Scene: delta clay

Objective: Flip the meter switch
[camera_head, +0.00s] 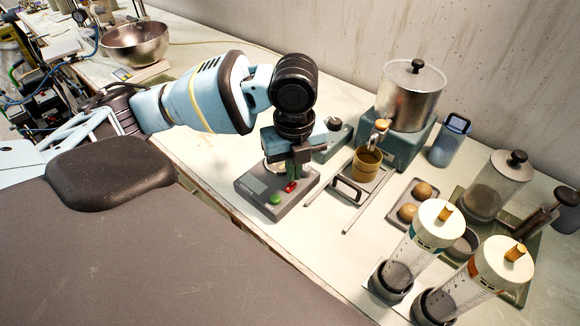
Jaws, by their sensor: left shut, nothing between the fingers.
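A grey meter box (258,193) sits on the bench in the middle of the view. It has a dark display at its left, a green button (275,199) and a red switch (291,187) on its top. My left gripper (294,175) is shut and empty. It points down over the meter, with its fingertips close to the red switch. I cannot tell whether they touch it. The gripper and wrist hide the back part of the meter. My right gripper is not in view.
Right of the meter stand a brown cup (367,161) on a rack, a metal pot (410,95) on a blue base, and two clear cylinders with white caps (437,222). A steel bowl (135,43) is at the back left. The wall closes off the back.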

